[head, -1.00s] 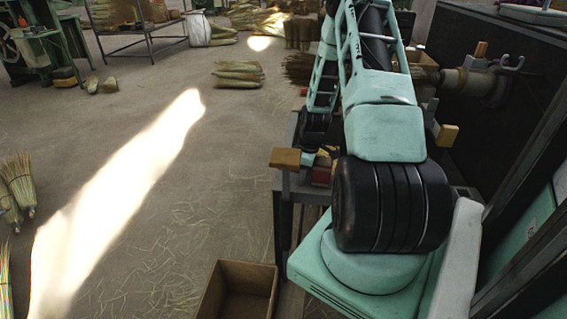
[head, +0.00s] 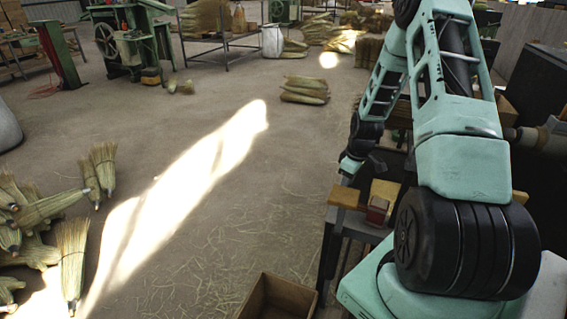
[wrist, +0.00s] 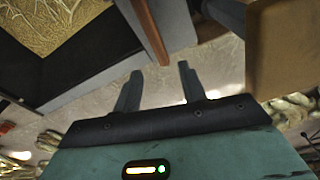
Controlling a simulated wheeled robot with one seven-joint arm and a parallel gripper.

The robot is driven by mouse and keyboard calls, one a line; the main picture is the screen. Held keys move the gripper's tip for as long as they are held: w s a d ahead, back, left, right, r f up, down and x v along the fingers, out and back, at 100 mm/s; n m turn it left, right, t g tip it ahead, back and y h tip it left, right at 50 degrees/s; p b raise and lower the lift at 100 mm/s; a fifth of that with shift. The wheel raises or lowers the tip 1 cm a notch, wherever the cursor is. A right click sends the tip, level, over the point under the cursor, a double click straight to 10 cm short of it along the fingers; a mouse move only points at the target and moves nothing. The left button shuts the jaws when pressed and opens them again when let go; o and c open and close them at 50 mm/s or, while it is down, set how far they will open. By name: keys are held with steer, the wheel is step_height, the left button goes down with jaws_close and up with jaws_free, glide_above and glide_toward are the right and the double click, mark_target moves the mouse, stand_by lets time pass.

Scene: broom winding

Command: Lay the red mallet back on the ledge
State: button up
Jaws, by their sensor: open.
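A red block with a pale wooden part behind it, which looks like the red mallet (head: 377,210), rests at the near end of the grey bench (head: 349,226) beside my arm. My gripper (wrist: 158,80) is open, with only floor between its fingers in the wrist view. In the head view it hangs just beyond the bench end, apart from the red block; its fingertips are hard to make out there. A thin reddish-brown bar (wrist: 150,30) lies beyond the fingers in the wrist view; I cannot tell whether it is the handle. I cannot pick out the ledge for sure.
A wooden block (head: 345,196) sticks out at the bench end, and a similar block (wrist: 285,50) is close right of the fingers. An open cardboard box (head: 262,292) stands on the floor below. Brooms (head: 72,255) lie at left.

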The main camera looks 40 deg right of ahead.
steer(key=w+a+r+m+p, duration=0.25)
steer(key=w+a+r, duration=0.2)
steer(key=w, duration=0.35)
steer(key=w+a+r+p, duration=0.2)
steer(key=a+r+p, duration=0.1)
steer(key=a, duration=1.1)
steer(key=shift+r, duration=0.4)
steer(key=s+a+r+n, duration=0.2)
steer(key=s+a+r, duration=0.3)
steer(key=a, duration=0.5)
steer(key=s+a+r+n, duration=0.1)
steer(key=s+a+r, duration=0.2)
steer(key=a+r, duration=0.65)
steer(key=s+a+r+n, duration=0.1)
steer(key=s+a, duration=0.2)
steer(key=s, duration=0.3)
steer(key=s+a+r+n+g, duration=0.1)
steer(key=s+a+r+n, duration=0.1)
steer(key=s+a, duration=0.2)
steer(key=s+a+r+n, duration=0.1)
steer(key=s+a+r, duration=0.1)
steer(key=s, duration=0.8)
steer(key=shift+a+r, duration=0.25)
steer(key=shift+a, duration=0.4)
steer(key=shift+n, duration=0.25)
